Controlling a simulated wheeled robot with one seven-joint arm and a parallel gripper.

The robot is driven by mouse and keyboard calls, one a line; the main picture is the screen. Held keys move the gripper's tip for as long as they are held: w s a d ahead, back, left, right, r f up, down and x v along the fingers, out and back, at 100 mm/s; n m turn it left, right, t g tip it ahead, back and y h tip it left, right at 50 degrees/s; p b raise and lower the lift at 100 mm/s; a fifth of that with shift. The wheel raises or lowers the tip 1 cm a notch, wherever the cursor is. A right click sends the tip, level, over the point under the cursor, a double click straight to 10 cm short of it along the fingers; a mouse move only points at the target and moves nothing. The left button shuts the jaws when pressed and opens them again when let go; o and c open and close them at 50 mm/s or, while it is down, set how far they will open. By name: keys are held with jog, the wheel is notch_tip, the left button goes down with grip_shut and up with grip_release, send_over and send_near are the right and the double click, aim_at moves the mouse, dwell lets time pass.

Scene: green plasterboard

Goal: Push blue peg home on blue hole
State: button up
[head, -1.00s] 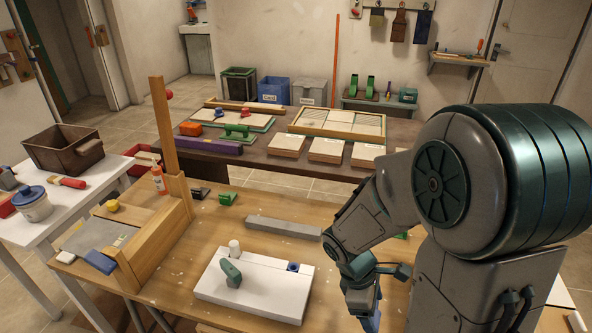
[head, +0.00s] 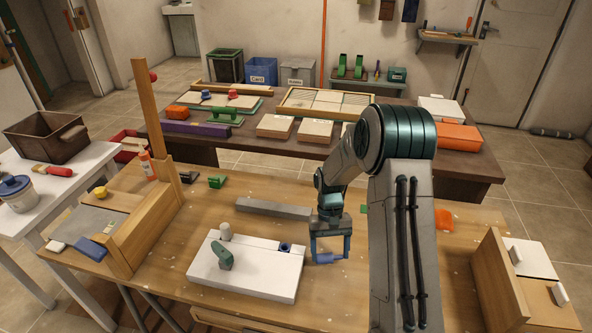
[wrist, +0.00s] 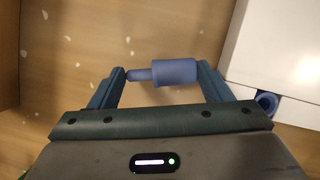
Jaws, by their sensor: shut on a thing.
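The blue peg (head: 326,258) is held lying level between the fingers of my gripper (head: 330,255), just right of the white board. In the wrist view the peg (wrist: 176,72) spans between the fingertips, its thin end toward the left finger and its thick end toward the right finger. The blue hole (head: 285,247) is a blue-rimmed round opening near the board's far right corner. It also shows in the wrist view (wrist: 267,103), to the right of my right finger. The peg is apart from the hole.
A wooden stand (head: 138,235) is at left, a wooden box (head: 500,285) at right. Table in front of the box is clear.

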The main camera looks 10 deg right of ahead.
jog(key=s+d+r+n+t+h, duration=0.1)
jog(key=s+d+r+n+h, duration=0.1)
jog(key=s+r+n, duration=0.2)
jog(key=s+d+r+n+t+h, duration=0.2)
jog(key=s+r+n, duration=0.3)
jog(key=s+n, duration=0.5)
jog(key=shift+s+r, duration=0.2)
jog(key=shift+s, duration=1.6)
jog(key=shift+w+a, duration=0.1)
jog(key=w+a+f, duration=0.1)
jog(key=w+f, duration=0.1)
jog(key=w, duration=0.1)
jog(key=w+a+f, duration=0.2)
jog(key=w, duration=0.2)
jog(key=w+a+f, duration=0.1)
jog(key=w+f, duration=0.2)
jog(key=shift+w+a, duration=0.3)
jog(key=shift+f, duration=1.8)
jog(key=shift+f, duration=0.1)
